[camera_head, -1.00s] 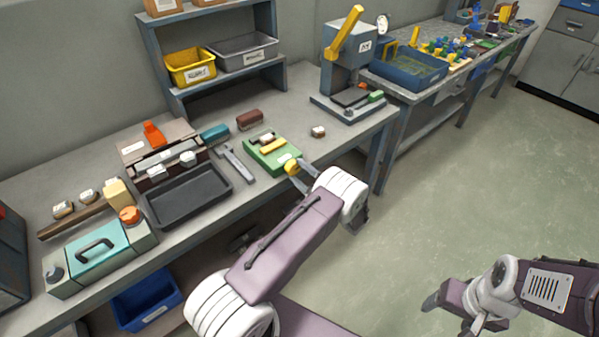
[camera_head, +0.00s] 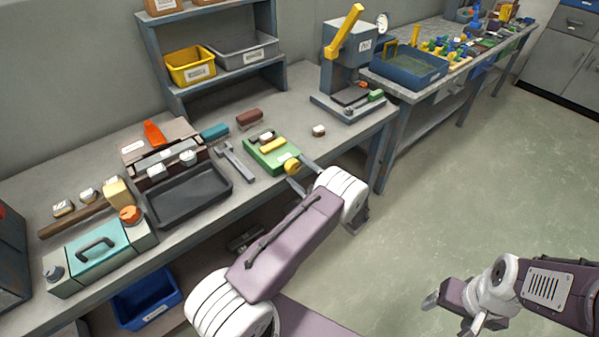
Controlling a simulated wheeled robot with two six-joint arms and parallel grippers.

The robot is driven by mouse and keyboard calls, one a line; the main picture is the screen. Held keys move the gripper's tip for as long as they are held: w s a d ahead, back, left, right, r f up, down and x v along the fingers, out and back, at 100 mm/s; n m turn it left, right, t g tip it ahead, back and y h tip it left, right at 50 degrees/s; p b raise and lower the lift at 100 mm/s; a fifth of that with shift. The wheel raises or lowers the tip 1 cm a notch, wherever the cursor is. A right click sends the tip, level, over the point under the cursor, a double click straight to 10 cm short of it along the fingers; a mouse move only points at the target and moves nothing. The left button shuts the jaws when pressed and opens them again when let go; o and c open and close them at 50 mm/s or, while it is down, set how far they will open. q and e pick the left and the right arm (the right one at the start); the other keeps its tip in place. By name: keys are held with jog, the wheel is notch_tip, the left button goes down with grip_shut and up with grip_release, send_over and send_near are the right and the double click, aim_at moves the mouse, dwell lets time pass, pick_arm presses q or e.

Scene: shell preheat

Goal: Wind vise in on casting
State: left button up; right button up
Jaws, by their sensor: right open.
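The green vise (camera_head: 259,154) sits near the table's front edge, with a yellow bar across it and a round yellow knob (camera_head: 292,167) at its front. A small brown block with a pale top, possibly the casting (camera_head: 265,137), is at the vise's back; I cannot tell whether the jaws touch it. My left gripper (camera_head: 297,170) is at the knob, its fingers spread apart on either side of it; contact is not clear. My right gripper (camera_head: 448,314) is open and empty over the floor at the lower right.
A dark tray (camera_head: 222,190), a grey tool (camera_head: 236,162) and a teal-topped box (camera_head: 97,251) lie left of the vise. A press with a yellow lever (camera_head: 345,34) stands behind. The floor at right is clear.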

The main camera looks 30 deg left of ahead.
pick_arm(q)
jog(key=v, duration=0.9)
jog(key=shift+b, duration=0.3)
